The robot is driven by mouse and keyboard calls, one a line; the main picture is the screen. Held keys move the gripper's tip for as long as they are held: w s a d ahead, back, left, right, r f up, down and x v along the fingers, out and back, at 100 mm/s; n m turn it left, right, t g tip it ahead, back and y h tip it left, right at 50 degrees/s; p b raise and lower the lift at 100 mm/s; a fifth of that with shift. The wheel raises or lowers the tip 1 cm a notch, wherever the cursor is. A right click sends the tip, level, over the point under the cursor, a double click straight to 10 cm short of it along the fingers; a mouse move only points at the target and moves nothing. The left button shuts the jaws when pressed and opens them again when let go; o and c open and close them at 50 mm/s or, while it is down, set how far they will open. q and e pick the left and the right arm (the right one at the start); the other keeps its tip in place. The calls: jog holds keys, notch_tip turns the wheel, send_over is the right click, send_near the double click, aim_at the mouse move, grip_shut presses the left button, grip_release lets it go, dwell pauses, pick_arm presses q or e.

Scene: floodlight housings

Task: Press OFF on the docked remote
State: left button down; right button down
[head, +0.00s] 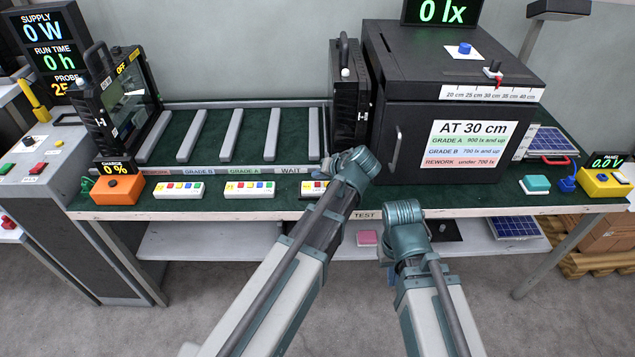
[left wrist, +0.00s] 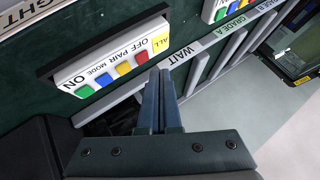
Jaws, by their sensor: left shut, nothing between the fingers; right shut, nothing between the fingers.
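The docked remote (head: 313,187) is a white bar with coloured buttons at the bench's front edge. My left arm partly hides it in the head view. In the left wrist view the remote (left wrist: 112,66) shows whole, tilted in the picture, with ON at its left end and ALL at its right. The OFF label (left wrist: 122,53) is on its upper side. My left gripper (left wrist: 156,72) is shut and empty.
Two similar remotes (head: 178,190) (head: 249,189) lie to the left along the front edge. A floodlight housing (head: 119,95) stands at the rack's left end, another (head: 349,95) at its right. The black test box (head: 450,110) stands to the right. Floor in front is clear.

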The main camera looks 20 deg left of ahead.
aim_at(319, 188)
pick_arm(q)
jog(key=shift+r+p, duration=1.95)
jog(key=shift+r, duration=0.25)
jog(key=shift+f, duration=0.1)
jog(key=s+d+m+g+h+p, duration=0.2)
jog(key=s+d, duration=0.4)
jog(key=s, duration=0.5)
jog(key=s+d+m+g+h+p, duration=0.3)
jog(key=s+d, duration=0.3)
jog(key=s, duration=0.6)
jog(key=shift+d+g+h+p, duration=0.25)
jog(key=shift+g+h+p, duration=0.15)
jog(key=shift+h+p, duration=0.15)
